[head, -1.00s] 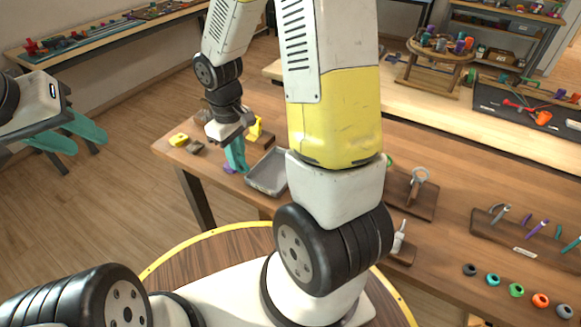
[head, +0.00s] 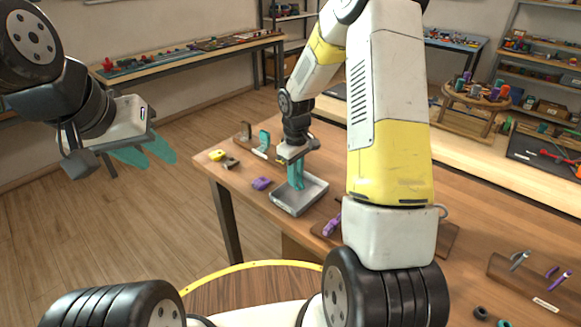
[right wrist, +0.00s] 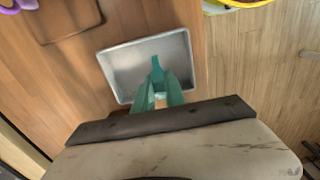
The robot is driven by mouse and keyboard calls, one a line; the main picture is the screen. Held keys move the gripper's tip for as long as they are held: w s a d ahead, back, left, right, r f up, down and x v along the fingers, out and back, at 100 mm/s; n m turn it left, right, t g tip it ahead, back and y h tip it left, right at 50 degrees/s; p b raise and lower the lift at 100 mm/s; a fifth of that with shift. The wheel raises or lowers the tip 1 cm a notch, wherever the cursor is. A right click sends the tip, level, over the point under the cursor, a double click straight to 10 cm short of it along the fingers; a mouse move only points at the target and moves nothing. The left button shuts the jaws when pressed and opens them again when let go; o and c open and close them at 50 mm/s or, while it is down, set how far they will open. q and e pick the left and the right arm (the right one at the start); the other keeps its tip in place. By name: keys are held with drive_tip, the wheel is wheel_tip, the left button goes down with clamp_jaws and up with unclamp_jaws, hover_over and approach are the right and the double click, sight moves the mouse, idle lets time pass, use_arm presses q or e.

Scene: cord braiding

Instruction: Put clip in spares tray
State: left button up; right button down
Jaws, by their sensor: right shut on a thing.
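The grey spares tray (head: 312,196) lies on the wooden table and also fills the middle of the right wrist view (right wrist: 118,72). My right gripper (head: 296,186) points down over the tray. In the right wrist view its teal fingers (right wrist: 160,97) are shut on a small teal clip (right wrist: 157,70), which sticks out past the fingertips over the tray. The clip is hard to tell from the fingers in the head view. My left gripper (head: 150,152) is in the air at the left, open and empty, away from the table.
Left of the tray lie a purple clip (head: 261,183) and a yellow piece (head: 217,155). A teal piece (head: 264,140) stands behind. A purple piece (head: 332,225) is near the tray's right side. Floor lies beyond the table's left edge.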

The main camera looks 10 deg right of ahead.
drive_tip(key=shift+w+d+f, duration=0.2)
drive_tip(key=shift+w+d, duration=0.6)
drive_tip(key=shift+w, duration=0.1)
drive_tip(key=shift+f, duration=1.65)
drive_tip(key=shift+f, duration=0.1)
drive_tip(key=c, duration=1.4)
unclamp_jaws()
drive_tip(key=s+r+m+t, duration=0.1)
drive_tip(key=s+r, duration=0.1)
drive_tip(key=r, duration=0.8)
drive_tip(key=s+r+t, duration=0.1)
drive_tip(key=s+r, duration=0.2)
drive_tip(key=r, duration=0.8)
drive_tip(key=s+r+m+t, duration=0.1)
drive_tip(key=s+r+m, duration=0.1)
drive_tip(key=s, duration=0.4)
drive_tip(key=s+a+r+m+t+y, duration=0.1)
drive_tip(key=s+r+m, duration=0.1)
drive_tip(key=s+r, duration=0.2)
drive_tip(key=s+a+r+m+t+y, duration=0.1)
drive_tip(key=s+r, duration=0.3)
drive_tip(key=s, duration=0.6)
drive_tip(key=shift+a+m+t, duration=0.2)
drive_tip(key=shift+m+t, duration=0.2)
drive_tip(key=shift+t, duration=0.2)
